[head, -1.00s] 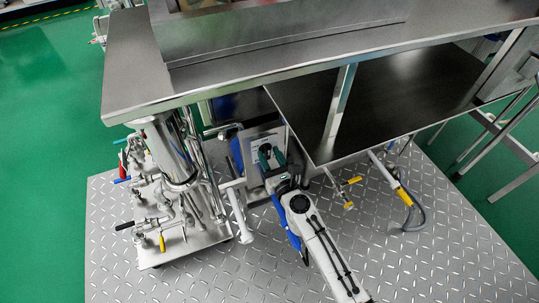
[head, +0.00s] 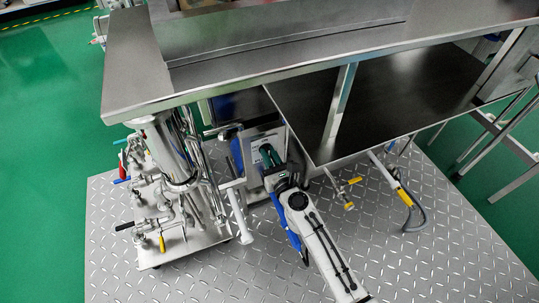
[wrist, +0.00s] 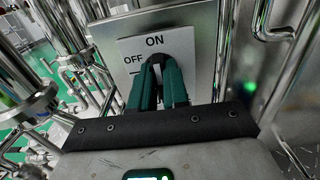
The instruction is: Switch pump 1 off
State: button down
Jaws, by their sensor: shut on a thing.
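The pump switch plate (wrist: 204,48) is a pale panel marked ON at the top and OFF to the upper left, in the wrist view. In the head view, the switch panel (head: 254,141) stands under the steel bench. My gripper (wrist: 165,76) has its green fingers shut on the dark switch knob in front of the plate. The fingers point up toward ON. They hide most of the knob, so its exact angle is hard to see. In the head view my gripper (head: 269,156) is at the panel's face.
The steel bench (head: 139,75) hangs over the panel. A pipe and valve assembly (head: 178,225) stands left of it. The lower shelf (head: 390,90) and yellow-handled valves are to the right. A green light (wrist: 250,87) glows beside the plate.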

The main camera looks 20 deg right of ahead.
jog(key=shift+n, duration=0.3)
jog(key=shift+a+f+n+p, duration=0.1)
jog(key=shift+n+p, duration=0.2)
jog(key=shift+n, duration=2.55)
jog(key=shift+a+f+n+p, duration=0.1)
jog(key=shift+n+p, duration=0.15)
jog(key=shift+n, duration=2.65)
jog(key=shift+a+f+n+p, duration=0.1)
jog(key=shift+n+p, duration=0.2)
jog(key=shift+n, duration=2.55)
jog(key=c, duration=1.1)
grip_release()
jog(key=s+p, duration=0.2)
jog(key=s, duration=0.9)
